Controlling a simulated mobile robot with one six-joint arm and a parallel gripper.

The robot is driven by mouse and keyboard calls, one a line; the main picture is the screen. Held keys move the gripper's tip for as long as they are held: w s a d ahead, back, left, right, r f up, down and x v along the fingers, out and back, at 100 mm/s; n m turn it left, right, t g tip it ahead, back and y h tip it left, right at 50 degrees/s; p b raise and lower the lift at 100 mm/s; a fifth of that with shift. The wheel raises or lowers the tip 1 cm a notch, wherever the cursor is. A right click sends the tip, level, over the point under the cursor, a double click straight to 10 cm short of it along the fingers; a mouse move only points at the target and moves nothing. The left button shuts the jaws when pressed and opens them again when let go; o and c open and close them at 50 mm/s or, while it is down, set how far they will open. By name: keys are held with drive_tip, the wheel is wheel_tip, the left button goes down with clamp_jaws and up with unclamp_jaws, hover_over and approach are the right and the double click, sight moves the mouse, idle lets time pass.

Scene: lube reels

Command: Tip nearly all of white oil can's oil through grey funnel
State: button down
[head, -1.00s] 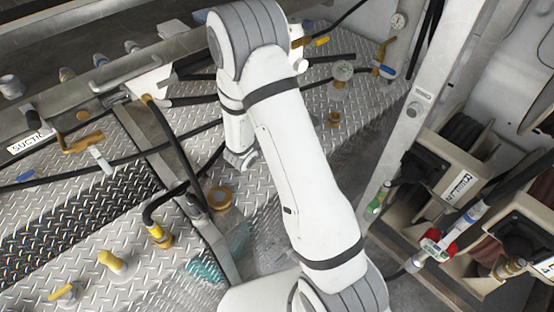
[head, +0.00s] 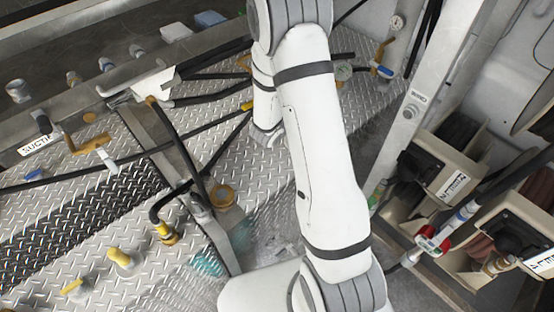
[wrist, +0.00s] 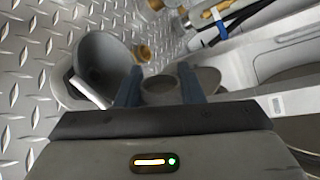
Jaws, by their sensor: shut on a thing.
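In the wrist view my gripper (wrist: 161,88) is shut on a round-mouthed, greyish-pale vessel (wrist: 160,89), which seems to be the white oil can. Most of it is hidden behind the gripper body, and no oil shows. A wide grey cone, which looks like the grey funnel (wrist: 102,60), is just left of the fingers. Its hollow faces the camera, and a white part shows at its lower left. I cannot tell whether the held vessel touches it. In the head view my arm hides the gripper, the can and the funnel.
Diamond-plate decking (head: 130,215) carries yellow-handled valves (head: 123,260), brass fittings and black hoses (head: 180,145). A metal post (head: 415,105) and hose reels (head: 440,165) stand to the right. A steel rail (head: 60,125) runs along the upper left.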

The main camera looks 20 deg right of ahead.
drive_tip(key=shift+w+d+r, duration=0.15)
drive_tip(key=shift+d+r, duration=0.2)
drive_tip(key=shift+r, duration=0.1)
drive_tip(key=shift+d, duration=0.15)
drive_tip(key=shift+w+d+f+b, duration=0.1)
drive_tip(key=shift+w+d+b, duration=0.15)
drive_tip(key=shift+d, duration=0.6)
drive_tip(key=shift+w+d+f+b, duration=0.1)
drive_tip(key=shift+w+d+b, duration=0.1)
drive_tip(key=shift+d, duration=0.7)
drive_tip(key=shift+w+d+b, duration=0.15)
drive_tip(key=shift+d+b, duration=0.1)
drive_tip(key=shift+d, duration=0.6)
drive_tip(key=a+r+g+p, duration=0.1)
drive_tip(key=a+r+p, duration=0.1)
drive_tip(key=a, duration=0.3)
drive_tip(key=shift+a+r+n+y, duration=0.25)
drive_tip(key=shift+r+n+y, duration=0.05)
drive_tip(key=shift+r+y, duration=0.1)
drive_tip(key=shift+d, duration=0.1)
